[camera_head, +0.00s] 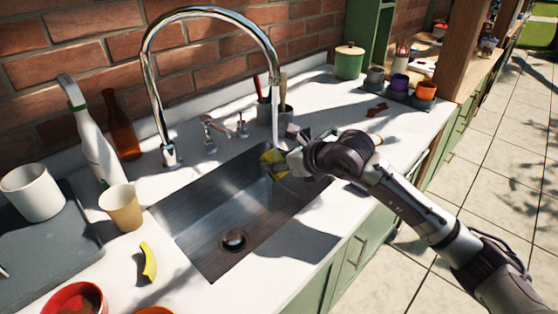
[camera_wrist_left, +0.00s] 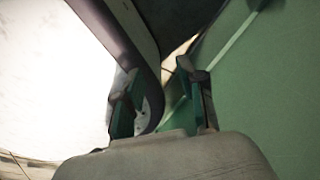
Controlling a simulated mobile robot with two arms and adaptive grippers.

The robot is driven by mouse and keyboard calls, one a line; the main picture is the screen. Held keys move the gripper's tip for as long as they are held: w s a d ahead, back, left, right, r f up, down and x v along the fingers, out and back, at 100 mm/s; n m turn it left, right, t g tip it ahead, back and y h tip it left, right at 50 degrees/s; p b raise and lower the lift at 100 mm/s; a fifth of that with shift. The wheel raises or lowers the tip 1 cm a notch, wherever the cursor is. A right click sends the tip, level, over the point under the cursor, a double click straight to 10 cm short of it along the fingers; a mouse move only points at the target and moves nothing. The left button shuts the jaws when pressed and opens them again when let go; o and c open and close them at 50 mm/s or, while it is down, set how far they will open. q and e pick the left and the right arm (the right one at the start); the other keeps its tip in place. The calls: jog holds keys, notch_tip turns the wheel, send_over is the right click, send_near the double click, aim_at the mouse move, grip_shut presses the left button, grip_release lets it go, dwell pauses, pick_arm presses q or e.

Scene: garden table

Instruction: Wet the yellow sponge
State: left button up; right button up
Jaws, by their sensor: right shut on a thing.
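The yellow sponge (camera_head: 273,163) is in my right gripper (camera_head: 283,162), which is shut on it over the right end of the sink (camera_head: 215,215). The tall chrome faucet (camera_head: 212,14) arches above, and a pale stream of water (camera_head: 275,125) comes down from its spout to the sponge. The gripper hides part of the sponge. My left gripper (camera_wrist_left: 165,95) shows only in the left wrist view. Its two fingers are apart with no object seen between them, beside a green surface.
A white bottle (camera_head: 90,130), a brown bottle (camera_head: 121,125), a white mug (camera_head: 33,192) and a tan cup (camera_head: 121,207) stand left of the sink. A yellow peel-like piece (camera_head: 149,262) lies near its left edge. A green pot (camera_head: 349,62) and several small cups stand behind right.

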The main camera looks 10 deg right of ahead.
jog(key=shift+d, duration=0.1)
dwell(0.4)
jog(key=s+d+r, duration=0.1)
jog(key=d+r, duration=0.4)
jog(key=d, duration=0.3)
jog(key=shift+s+p, duration=0.3)
jog(key=shift+s, duration=0.05)
jog(key=shift+d, duration=0.1)
dwell(0.7)
jog(key=s+f+p, duration=0.1)
jog(key=s, duration=0.2)
jog(key=s+a+f+n+g+y+p, duration=0.1)
jog(key=s, duration=0.2)
jog(key=s+f+n+p, duration=0.1)
jog(key=s, duration=0.2)
jog(key=shift+a+f+y, duration=0.1)
jog(key=shift+a+y, duration=0.1)
jog(key=shift+y, duration=0.1)
jog(key=s, duration=0.3)
jog(key=s+n+g+p, duration=0.1)
jog(key=s, duration=0.2)
jog(key=s+a+n+y+p, duration=0.1)
jog(key=s, duration=0.2)
jog(key=shift+s+f+g, duration=0.2)
jog(key=shift+s+g, duration=0.1)
jog(key=shift+s, duration=0.1)
